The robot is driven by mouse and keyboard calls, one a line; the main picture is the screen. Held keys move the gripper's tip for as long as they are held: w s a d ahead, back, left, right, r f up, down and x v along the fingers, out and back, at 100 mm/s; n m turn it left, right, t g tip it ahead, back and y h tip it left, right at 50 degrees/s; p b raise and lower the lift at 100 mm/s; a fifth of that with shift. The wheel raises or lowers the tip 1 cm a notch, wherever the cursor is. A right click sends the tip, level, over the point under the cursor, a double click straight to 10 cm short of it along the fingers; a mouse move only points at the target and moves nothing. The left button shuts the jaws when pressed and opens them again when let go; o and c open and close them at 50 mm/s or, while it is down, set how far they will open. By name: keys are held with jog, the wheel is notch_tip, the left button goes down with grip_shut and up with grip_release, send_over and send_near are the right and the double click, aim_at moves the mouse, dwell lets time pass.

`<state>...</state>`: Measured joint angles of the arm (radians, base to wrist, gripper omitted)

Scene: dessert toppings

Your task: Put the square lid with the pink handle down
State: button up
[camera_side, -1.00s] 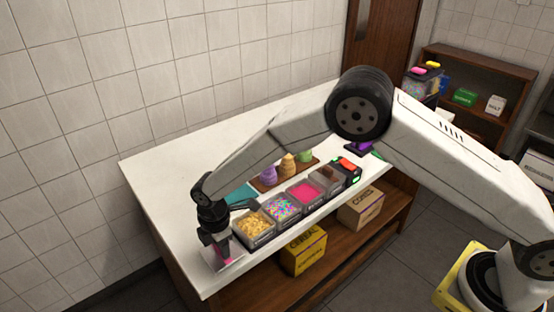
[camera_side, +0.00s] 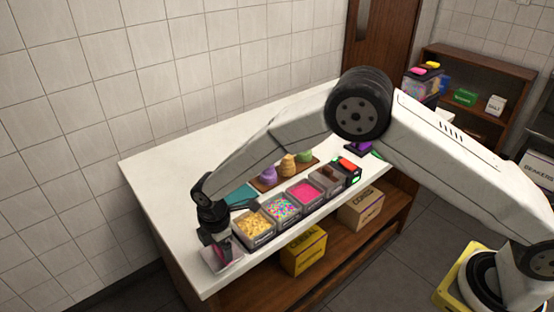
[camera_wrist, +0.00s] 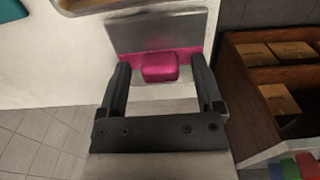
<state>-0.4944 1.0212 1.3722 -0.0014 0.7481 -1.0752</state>
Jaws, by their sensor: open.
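The square lid (camera_wrist: 157,33) with the pink handle (camera_wrist: 160,67) lies at the near left end of the white counter, by the counter's edge. In the side view the lid (camera_side: 232,264) is partly hidden by my gripper (camera_side: 221,250), which points down over it. In the wrist view my gripper (camera_wrist: 164,95) is open, with one finger on each side of the pink handle. A gap shows between the handle and each finger.
A row of topping containers stands right of the lid, the nearest with yellow pieces (camera_side: 254,226). Behind it are a teal item (camera_side: 240,194) and a brown board with several coloured swirls (camera_side: 288,167). Boxes (camera_side: 304,250) sit on the shelf below. The counter's back left (camera_side: 165,180) is clear.

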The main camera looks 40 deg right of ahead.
notch_tip(320, 180, up, 12)
dwell(0.6)
dwell(0.5)
jog(key=s+d+r+m+t, duration=0.1)
jog(key=s+d+m, duration=0.8)
jog(key=d, duration=0.3)
jog(key=s+d+r+m+t, duration=0.1)
jog(key=s+d+m, duration=0.8)
jog(key=d, duration=0.4)
jog(key=shift+s+d+t, duration=0.3)
jog(key=shift+s, duration=0.4)
